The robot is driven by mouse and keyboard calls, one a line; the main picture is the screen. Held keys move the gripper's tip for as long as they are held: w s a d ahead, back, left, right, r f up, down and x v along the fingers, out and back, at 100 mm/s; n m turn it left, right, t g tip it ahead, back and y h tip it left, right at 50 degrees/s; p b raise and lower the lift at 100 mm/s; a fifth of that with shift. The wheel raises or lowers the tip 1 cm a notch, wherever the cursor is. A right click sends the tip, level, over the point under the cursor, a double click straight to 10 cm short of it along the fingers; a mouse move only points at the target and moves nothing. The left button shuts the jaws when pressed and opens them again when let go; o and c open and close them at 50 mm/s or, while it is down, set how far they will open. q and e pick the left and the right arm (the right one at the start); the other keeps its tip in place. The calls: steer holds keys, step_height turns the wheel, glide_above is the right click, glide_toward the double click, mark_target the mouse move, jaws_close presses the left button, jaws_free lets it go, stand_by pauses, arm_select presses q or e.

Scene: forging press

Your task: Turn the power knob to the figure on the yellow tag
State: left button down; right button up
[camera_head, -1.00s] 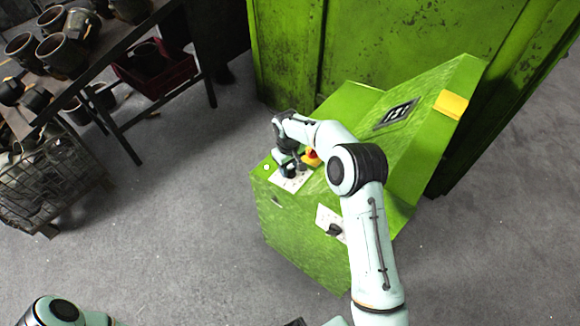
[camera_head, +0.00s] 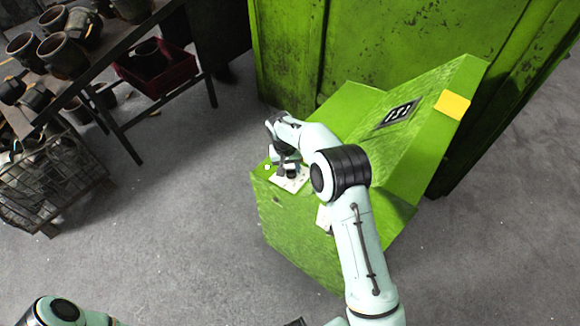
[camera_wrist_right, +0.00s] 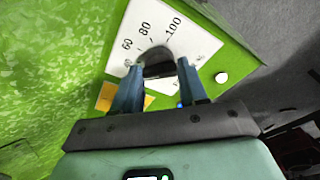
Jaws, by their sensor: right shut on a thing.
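The power knob (camera_wrist_right: 158,70) is dark and sits on a white dial plate (camera_wrist_right: 185,35) with the figures 60, 80 and 100 readable in the right wrist view. The lower figures are partly hidden. My right gripper (camera_wrist_right: 160,80) is shut on the knob, one finger on each side. In the head view the right gripper (camera_head: 284,168) is over the white plate (camera_head: 290,182) on top of the green console. A yellow tag (camera_head: 452,105) is on the console's sloped upper part; no figure on it is readable from here. My left gripper is out of view.
The green console (camera_head: 295,235) stands before a large green machine (camera_head: 400,40). A dark panel (camera_head: 403,113) with white marks is on its slope. An orange-yellow patch (camera_wrist_right: 108,97) and a white button (camera_wrist_right: 221,77) flank the dial. A table with pots stands left.

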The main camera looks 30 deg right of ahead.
stand_by(0.4)
steer(key=o, duration=1.1)
steer(key=shift+c, duration=0.2)
step_height(320, 180, up, 13)
steer(key=a+p, duration=0.1)
steer(key=shift+a+r, duration=0.15)
steer(key=shift+a, duration=0.25)
